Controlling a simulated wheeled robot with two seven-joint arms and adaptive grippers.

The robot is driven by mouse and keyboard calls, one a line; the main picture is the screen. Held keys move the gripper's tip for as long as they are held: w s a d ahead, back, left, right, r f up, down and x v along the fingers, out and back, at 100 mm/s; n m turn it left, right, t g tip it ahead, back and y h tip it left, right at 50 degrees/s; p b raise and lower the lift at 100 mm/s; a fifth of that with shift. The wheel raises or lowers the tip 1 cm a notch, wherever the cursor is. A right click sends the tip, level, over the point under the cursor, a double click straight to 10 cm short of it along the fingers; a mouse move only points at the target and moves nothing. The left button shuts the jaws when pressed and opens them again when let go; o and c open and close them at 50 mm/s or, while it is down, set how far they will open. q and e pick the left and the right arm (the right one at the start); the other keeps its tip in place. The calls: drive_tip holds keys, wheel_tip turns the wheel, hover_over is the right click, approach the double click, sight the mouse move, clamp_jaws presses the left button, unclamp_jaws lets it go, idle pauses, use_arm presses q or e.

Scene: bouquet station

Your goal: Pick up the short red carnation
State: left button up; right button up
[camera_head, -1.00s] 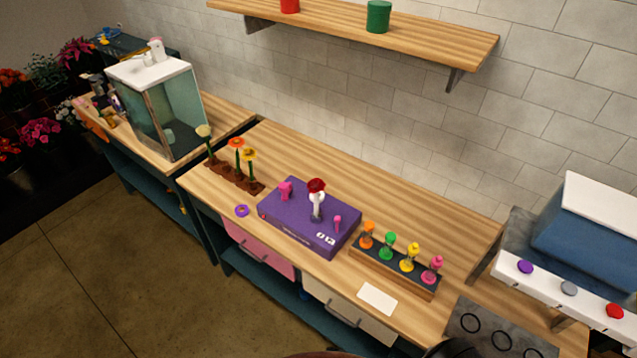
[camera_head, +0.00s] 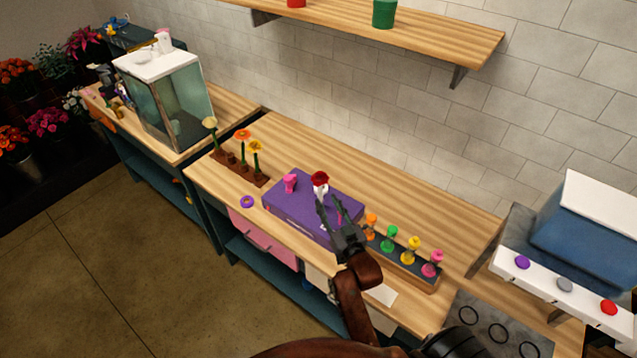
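The red carnation (camera_head: 320,177) stands upright near the middle of the purple box (camera_head: 292,208), its red bloom above a white part. I cannot judge its stem length, as the lower part is covered by my gripper. My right gripper (camera_head: 331,202) reaches in from the lower right with its two dark fingers spread apart. The fingertips are just below the bloom in the picture; I cannot tell whether they touch the flower. Nothing shows clamped between them. My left gripper is not in view.
A pink piece (camera_head: 290,183) stands on the box's left part. A brown planter (camera_head: 258,182) with flowers is at left, near a purple ring (camera_head: 247,201). The rear tabletop is clear.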

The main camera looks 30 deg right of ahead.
sight(321, 192)
drive_tip(key=w, duration=0.4)
drive_tip(key=w+d+p, duration=0.1)
drive_tip(key=w, duration=0.2)
drive_tip(key=shift+s, duration=0.1)
drive_tip(key=shift+c, duration=0.3)
clamp_jaws()
